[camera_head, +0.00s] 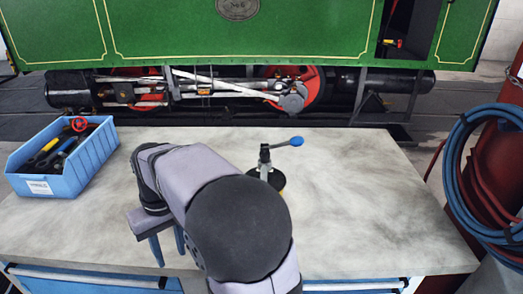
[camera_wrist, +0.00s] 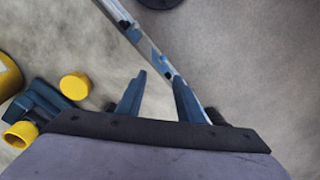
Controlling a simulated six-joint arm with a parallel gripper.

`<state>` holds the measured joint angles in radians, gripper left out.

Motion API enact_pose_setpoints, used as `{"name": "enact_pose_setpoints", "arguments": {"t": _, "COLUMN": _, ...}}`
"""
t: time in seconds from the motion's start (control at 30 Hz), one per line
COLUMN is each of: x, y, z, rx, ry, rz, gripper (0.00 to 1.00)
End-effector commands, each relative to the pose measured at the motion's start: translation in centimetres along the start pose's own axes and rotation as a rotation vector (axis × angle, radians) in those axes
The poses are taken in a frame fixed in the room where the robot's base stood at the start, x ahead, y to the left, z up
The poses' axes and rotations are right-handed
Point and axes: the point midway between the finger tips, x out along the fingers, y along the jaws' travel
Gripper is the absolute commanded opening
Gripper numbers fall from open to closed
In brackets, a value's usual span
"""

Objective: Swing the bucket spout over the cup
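My gripper (camera_wrist: 158,82) is open, with its two blue fingers apart and nothing seen held between them. In the head view my gripper (camera_head: 163,250) hangs over the front edge of the bench. In the wrist view a blue fitting with a yellow open end (camera_wrist: 20,133) lies left of my gripper. A short yellow round piece (camera_wrist: 75,86) and part of a larger yellow cylinder (camera_wrist: 8,78) are near it. I cannot tell which is the bucket spout or the cup. In the head view my arm hides most of that area; a little yellow shows beside it.
A blue tool bin (camera_head: 100,155) sits at left. The bench (camera_head: 370,190) is clear at right.

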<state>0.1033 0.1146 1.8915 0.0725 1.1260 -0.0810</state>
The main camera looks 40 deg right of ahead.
Motion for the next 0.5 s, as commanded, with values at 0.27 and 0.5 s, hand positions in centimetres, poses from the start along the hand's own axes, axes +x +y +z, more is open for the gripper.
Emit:
{"name": "enact_pose_setpoints", "arguments": {"t": 0.27, "x": -10.7, "y": 11.6, "z": -2.5, "rx": 0.344, "ry": -0.025, "rz": 0.114, "gripper": 0.34}}
{"name": "enact_pose_setpoints", "arguments": {"t": 0.5, "x": -16.6, "y": 20.5, "z": -1.7, "rx": 0.598, "ry": -0.049, "rz": 0.202, "gripper": 0.34}}
